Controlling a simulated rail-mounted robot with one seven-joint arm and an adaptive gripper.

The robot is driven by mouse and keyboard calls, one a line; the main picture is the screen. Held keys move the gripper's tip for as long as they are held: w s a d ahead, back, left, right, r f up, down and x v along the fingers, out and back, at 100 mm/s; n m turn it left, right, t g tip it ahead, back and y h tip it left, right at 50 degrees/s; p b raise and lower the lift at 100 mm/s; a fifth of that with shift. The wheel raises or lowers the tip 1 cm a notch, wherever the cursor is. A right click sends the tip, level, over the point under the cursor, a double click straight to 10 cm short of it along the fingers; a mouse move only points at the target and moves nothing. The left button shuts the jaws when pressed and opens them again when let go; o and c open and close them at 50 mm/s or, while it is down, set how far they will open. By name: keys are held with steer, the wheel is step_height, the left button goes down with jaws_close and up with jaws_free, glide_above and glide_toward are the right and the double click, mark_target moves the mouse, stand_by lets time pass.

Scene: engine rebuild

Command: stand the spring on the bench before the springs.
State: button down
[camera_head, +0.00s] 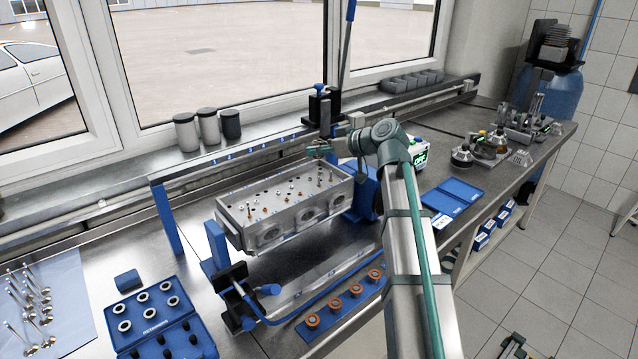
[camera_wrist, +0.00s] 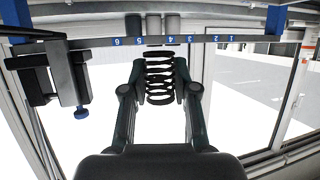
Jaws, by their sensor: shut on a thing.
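My gripper (camera_wrist: 158,75) is shut on a dark coil spring (camera_wrist: 160,85), which shows between its two fingers in the wrist view. In the head view my gripper (camera_head: 318,151) is above the far right part of the metal cylinder head, and the spring cannot be made out there.
The cylinder head (camera_head: 240,227) rests in a stand with blue ends. A numbered rail (camera_head: 225,155) runs behind it. Grey canisters (camera_head: 208,128) stand on the sill. A blue tray of rings (camera_head: 152,312) is at the front left, beside valves on a sheet (camera_head: 62,290). A blue case (camera_head: 452,196) lies right.

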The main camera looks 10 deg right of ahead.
mark_target(319, 176)
step_height(319, 176, down, 8)
steer(key=shift+f+p, duration=0.15)
steer(key=shift+p, duration=0.75)
steer(key=shift+f, duration=0.35)
steer(key=shift+f+b, duration=0.2)
steer(key=shift+b, duration=0.2)
steer(key=c, duration=0.9)
jaws_free()
steer(key=shift+r+p, duration=0.25)
steer(key=shift+p, duration=0.55)
steer(key=b+v, duration=0.4)
steer(key=v, duration=0.5)
steer(key=shift+s+d, duration=0.15)
steer(key=shift+s, duration=0.3)
steer(key=shift+s+d+r, duration=0.1)
steer(key=shift+s+d, duration=0.2)
steer(key=shift+s, duration=0.05)
steer(key=shift+c, duration=1.1)
